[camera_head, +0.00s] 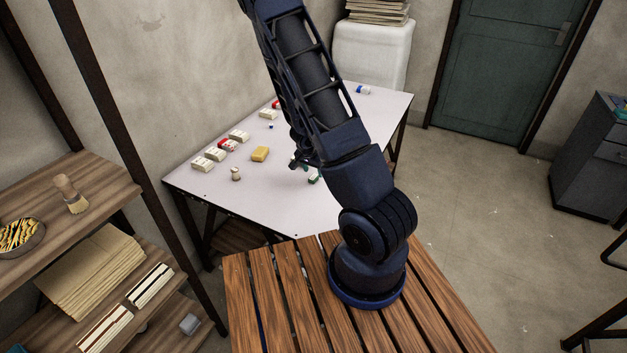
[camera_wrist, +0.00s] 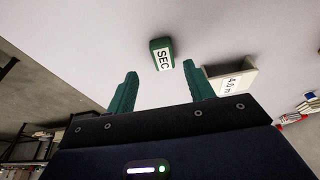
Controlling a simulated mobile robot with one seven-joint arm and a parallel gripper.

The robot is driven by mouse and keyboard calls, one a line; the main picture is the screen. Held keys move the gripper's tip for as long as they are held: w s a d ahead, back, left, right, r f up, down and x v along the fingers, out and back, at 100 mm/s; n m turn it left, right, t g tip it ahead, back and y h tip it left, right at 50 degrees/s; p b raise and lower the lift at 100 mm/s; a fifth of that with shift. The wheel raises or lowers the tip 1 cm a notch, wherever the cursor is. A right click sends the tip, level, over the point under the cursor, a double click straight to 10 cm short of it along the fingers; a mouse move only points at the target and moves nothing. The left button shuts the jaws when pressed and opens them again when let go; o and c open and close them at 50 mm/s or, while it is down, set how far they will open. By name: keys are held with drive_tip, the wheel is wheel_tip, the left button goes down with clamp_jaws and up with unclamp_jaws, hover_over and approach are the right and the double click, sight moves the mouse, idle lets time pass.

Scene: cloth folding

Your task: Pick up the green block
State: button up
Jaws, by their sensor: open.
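The green block (camera_wrist: 161,53) has a white label reading "SEC" and lies on the white table, near the top middle of the wrist view. In the head view a small green and white thing (camera_head: 314,178) beside my arm looks like this block, partly hidden. My gripper (camera_wrist: 160,85) has two green fingers spread apart with nothing between them. The block is beyond the fingertips and roughly centred between them, apart from both. In the head view my gripper (camera_head: 299,162) is mostly hidden behind my arm, over the table.
On the white table (camera_head: 300,212) are a yellow block (camera_head: 260,154), a small wooden figure (camera_head: 236,174), several pale and red boxes (camera_head: 228,145), and a blue and white item (camera_head: 362,90). The table's front part is clear.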

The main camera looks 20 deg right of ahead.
sight(314, 177)
drive_tip(key=shift+w+f, duration=0.1)
drive_tip(key=shift+f, duration=0.05)
drive_tip(key=shift+x, duration=0.8)
drive_tip(key=shift+a+x, duration=0.25)
drive_tip(key=shift+x, duration=0.85)
drive_tip(key=shift+w, duration=0.1)
drive_tip(key=c, duration=1)
drive_tip(key=shift+c, duration=0.2)
drive_tip(key=shift+r, duration=1.45)
drive_tip(key=shift+d+r, duration=0.1)
drive_tip(key=shift+r, duration=0.05)
